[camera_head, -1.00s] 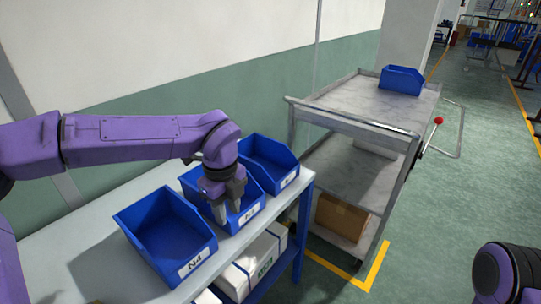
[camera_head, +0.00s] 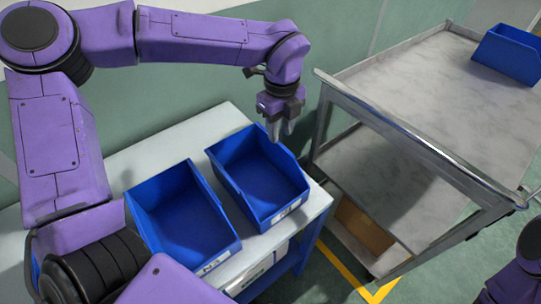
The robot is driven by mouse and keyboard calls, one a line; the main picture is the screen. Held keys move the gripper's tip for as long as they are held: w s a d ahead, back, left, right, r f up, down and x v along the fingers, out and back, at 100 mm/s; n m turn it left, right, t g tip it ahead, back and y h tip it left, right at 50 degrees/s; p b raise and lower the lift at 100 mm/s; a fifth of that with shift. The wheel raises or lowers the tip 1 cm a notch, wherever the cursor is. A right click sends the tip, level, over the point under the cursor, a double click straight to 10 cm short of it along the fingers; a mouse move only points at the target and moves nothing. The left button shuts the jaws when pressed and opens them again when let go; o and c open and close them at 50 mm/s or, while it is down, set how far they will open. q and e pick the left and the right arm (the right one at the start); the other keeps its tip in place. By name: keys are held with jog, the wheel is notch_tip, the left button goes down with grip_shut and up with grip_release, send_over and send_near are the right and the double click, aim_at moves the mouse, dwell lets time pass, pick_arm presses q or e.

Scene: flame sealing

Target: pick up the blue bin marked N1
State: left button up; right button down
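Two blue bins stand side by side on the white table: a left bin (camera_head: 185,215) and a right bin (camera_head: 262,183). The left one's front label starts with N, but its number is unclear; the right one's label is unreadable, so I cannot tell which is N1. A strip of blue (camera_head: 35,268) shows behind my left arm. My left gripper (camera_head: 281,130) points down at the back right rim of the right bin, fingers slightly apart with nothing visible between them. I cannot tell if they touch the rim. My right gripper is out of view.
A grey metal cart (camera_head: 430,110) stands right of the table, with another blue bin (camera_head: 508,55) on its top and a cardboard box (camera_head: 362,225) below. The cart top is mostly clear. The table (camera_head: 150,150) has bare space behind the bins.

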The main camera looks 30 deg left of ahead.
aim_at(265, 179)
pick_arm(q)
jog(key=f, duration=0.3)
jog(key=f+p, duration=0.1)
jog(key=f, duration=0.6)
jog(key=shift+s+d, duration=0.3)
jog(key=shift+s, duration=0.1)
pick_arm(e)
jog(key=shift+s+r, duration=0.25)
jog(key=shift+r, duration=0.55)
pick_arm(q)
grip_shut()
